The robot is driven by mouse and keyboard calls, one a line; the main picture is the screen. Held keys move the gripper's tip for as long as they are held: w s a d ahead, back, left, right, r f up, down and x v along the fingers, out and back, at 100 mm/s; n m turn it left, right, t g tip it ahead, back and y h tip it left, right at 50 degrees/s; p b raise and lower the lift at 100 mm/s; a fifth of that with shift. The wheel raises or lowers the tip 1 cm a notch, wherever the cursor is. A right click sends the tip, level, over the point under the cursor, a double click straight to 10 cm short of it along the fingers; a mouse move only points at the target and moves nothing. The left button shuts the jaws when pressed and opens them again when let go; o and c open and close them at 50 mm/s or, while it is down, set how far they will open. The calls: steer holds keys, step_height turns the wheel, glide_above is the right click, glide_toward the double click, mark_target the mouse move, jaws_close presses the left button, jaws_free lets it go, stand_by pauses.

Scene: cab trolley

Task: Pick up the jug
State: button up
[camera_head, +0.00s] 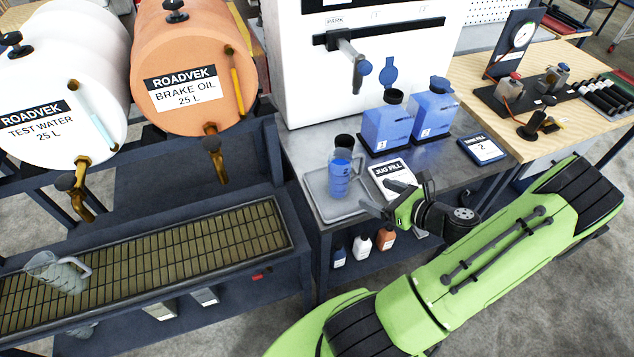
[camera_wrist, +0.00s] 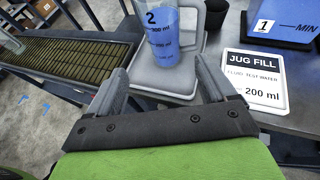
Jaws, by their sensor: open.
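A clear jug with a side handle (camera_head: 58,272) lies or stands on the grating under the barrels, at the left of the head view; it looks tilted. A second clear vessel with blue liquid and measuring marks (camera_head: 340,182) stands upright on a grey tray (camera_head: 325,208) on the metal bench. In the wrist view this vessel (camera_wrist: 168,40) is just beyond my fingertips, its top cut off by the frame. My gripper (camera_head: 384,198) is open and empty, low over the tray's near edge, with its fingers (camera_wrist: 160,70) pointing at the blue-filled vessel, not around it.
A "JUG FILL" card (camera_head: 390,170) reading test water, 200 ml lies right of the tray. Two blue containers (camera_head: 387,128) (camera_head: 434,108) stand behind. Barrels of test water (camera_head: 50,90) and brake oil (camera_head: 190,60) have taps over the grating (camera_head: 190,250). Small bottles sit on the shelf below.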

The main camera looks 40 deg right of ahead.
mark_target(347, 180)
steer(key=x, duration=1.5)
steer(key=shift+w+d+f, duration=0.2)
steer(key=shift+d+f, duration=0.15)
steer(key=shift+s, duration=0.1)
steer(key=shift+c, duration=0.9)
steer(key=shift+r, duration=0.1)
steer(key=c, duration=0.6)
